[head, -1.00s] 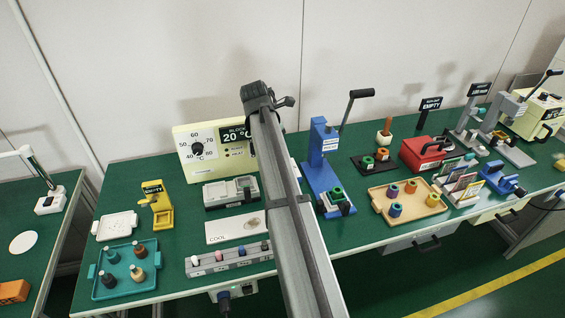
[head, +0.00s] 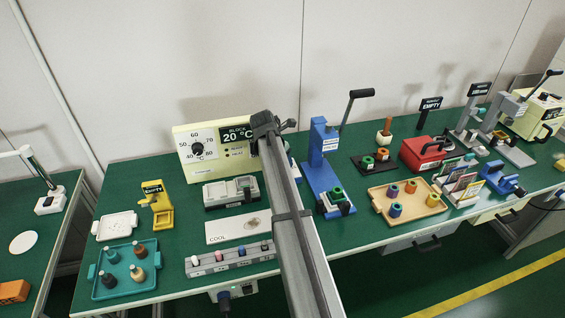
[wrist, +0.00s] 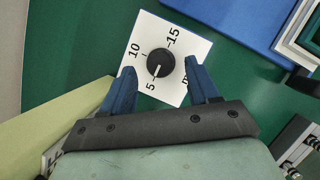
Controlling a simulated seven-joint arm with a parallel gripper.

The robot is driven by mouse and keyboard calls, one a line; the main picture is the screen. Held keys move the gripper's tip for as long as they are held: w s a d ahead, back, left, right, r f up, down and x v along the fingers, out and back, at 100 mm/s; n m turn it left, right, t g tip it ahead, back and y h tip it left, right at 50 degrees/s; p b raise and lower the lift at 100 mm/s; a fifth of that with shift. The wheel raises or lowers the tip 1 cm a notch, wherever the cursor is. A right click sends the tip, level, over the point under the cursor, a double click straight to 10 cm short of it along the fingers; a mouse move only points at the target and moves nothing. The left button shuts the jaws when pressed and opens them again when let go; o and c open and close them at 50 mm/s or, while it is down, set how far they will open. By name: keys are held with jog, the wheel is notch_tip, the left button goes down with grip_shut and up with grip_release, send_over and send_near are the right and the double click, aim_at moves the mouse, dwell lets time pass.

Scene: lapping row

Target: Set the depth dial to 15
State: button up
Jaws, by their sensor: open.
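The depth dial shows in the wrist view as a round black knob (wrist: 161,63) on a square white plate (wrist: 181,94) marked 5, 10 and 15. A white line on the knob points toward the 5 mark. My gripper (wrist: 159,65) is open, with one blue finger on each side of the knob in the picture. I cannot tell whether either fingertip touches it. In the head view I cannot make out the dial or my fingers; my arm covers that part of the bench.
The blue press (head: 322,172) stands just right of my arm. A cream heater box (head: 190,170) with its own knob and a 20 °C display stands to the left. A grey rack (head: 230,258) and a tan tray (head: 408,212) with several spools lie near the front.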

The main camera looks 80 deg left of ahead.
jog(key=shift+x, duration=1.2)
jog(key=c, duration=1)
jog(key=shift+a+m+t+h, duration=0.15)
jog(key=shift+m+t+h, duration=0.2)
jog(key=shift+m, duration=0.85)
jog(key=shift+c, duration=0.2)
jog(key=shift+m+h, duration=0.45)
jog(key=shift+m, duration=0.75)
